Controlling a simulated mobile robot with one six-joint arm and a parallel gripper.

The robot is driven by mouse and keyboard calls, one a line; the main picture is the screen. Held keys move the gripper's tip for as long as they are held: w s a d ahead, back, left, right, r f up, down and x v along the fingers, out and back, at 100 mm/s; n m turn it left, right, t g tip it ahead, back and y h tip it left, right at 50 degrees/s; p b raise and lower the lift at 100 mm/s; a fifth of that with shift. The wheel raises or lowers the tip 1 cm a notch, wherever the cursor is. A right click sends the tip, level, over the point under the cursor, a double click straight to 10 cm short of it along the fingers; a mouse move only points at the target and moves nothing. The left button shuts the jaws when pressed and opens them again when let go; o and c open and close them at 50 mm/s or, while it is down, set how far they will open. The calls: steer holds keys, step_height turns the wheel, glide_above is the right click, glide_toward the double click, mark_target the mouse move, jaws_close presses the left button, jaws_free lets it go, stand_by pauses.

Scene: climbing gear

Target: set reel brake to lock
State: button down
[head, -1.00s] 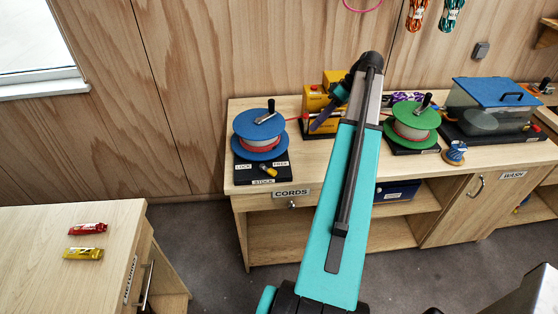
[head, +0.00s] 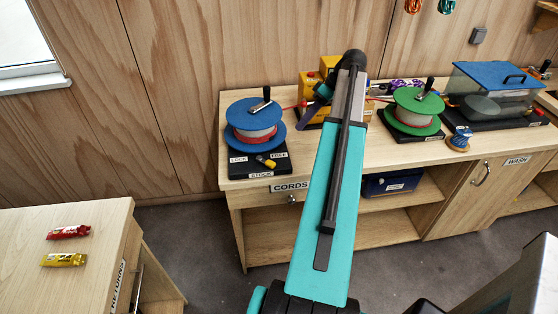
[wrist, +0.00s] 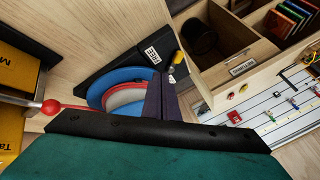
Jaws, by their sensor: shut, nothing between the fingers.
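The stock reel (head: 255,124) has blue flanges, a pale drum with red cord, and a crank on top. It stands on a black base (head: 235,170) marked LOCK at left, FREE at right and STOCK in front. The brake lever (head: 271,163), with a yellow end, sits between the marks and points right, toward the FREE side. In the wrist view the reel (wrist: 125,74) is partly hidden behind my fingers, and the yellow lever (wrist: 177,58) shows beyond them. My gripper (head: 305,124) has purple fingers, shut and empty, right of the reel and apart from the lever; it also shows in the wrist view (wrist: 160,85).
A yellow machine (head: 309,85) stands behind my gripper; a red-knobbed rod (wrist: 49,107) is close by in the wrist view. A green reel (head: 417,104) and a blue-lidded box (head: 494,85) stand to the right. Red and yellow packets lie on the left table (head: 30,230).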

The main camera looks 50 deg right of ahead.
mark_target(266, 162)
steer(key=shift+s+d+f+b, duration=0.15)
steer(key=shift+f+b, duration=0.25)
steer(key=shift+f, duration=0.45)
steer(key=p+x, duration=0.1)
steer(key=x, duration=0.8)
steer(key=shift+f+p, duration=0.1)
steer(key=shift+p, duration=0.25)
steer(key=shift+a+f, duration=0.25)
steer(key=shift+a, duration=0.25)
steer(key=shift+a+p, duration=0.85)
steer(key=shift+a, duration=0.85)
